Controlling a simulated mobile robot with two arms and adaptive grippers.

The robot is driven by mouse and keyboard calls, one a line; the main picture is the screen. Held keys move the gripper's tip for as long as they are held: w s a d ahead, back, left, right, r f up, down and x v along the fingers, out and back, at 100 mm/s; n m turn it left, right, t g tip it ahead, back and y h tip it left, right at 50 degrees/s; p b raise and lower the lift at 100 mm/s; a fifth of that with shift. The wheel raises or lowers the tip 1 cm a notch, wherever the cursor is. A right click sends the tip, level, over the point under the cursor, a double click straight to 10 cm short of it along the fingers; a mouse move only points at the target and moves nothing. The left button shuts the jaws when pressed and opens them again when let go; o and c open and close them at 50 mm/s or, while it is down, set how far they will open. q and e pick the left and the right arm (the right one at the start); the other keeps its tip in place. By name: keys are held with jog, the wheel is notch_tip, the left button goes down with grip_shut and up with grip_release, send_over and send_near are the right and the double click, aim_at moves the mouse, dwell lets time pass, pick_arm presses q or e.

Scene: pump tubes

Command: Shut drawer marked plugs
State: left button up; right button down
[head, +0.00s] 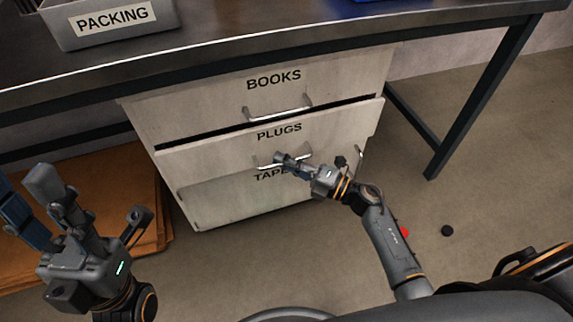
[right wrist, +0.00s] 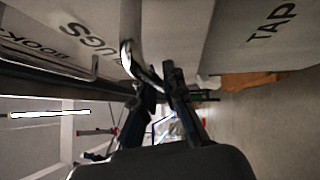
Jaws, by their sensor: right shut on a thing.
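The drawer marked plugs (head: 335,128) is the middle one of a pale cabinet under the bench. It stands partly out, with a dark gap along its top edge. Its metal handle (head: 266,165) also shows in the right wrist view (right wrist: 133,60). My right gripper (head: 284,160) is shut on this handle, and its fingers (right wrist: 160,88) meet the bar in the right wrist view. My left gripper (head: 88,205) is open and empty at the lower left, away from the cabinet.
The books drawer (head: 200,105) is above and the tapes drawer (head: 230,200) below. A grey packing bin (head: 150,38) stands on the bench (head: 250,32). Brown flat sheets (head: 125,180) lie left of the cabinet. A black ball (head: 447,230) and a red item (head: 404,232) lie on the floor.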

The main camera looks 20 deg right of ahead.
jog(key=w, duration=0.2)
jog(key=shift+w+f+b, duration=0.1)
jog(key=shift+w+b, duration=0.2)
jog(key=shift+w, duration=0.25)
jog(key=c, duration=1.4)
grip_release()
jog(key=shift+w, duration=0.1)
send_near(275, 150)
jog(key=v, duration=0.3)
jog(key=shift+s+d, duration=0.25)
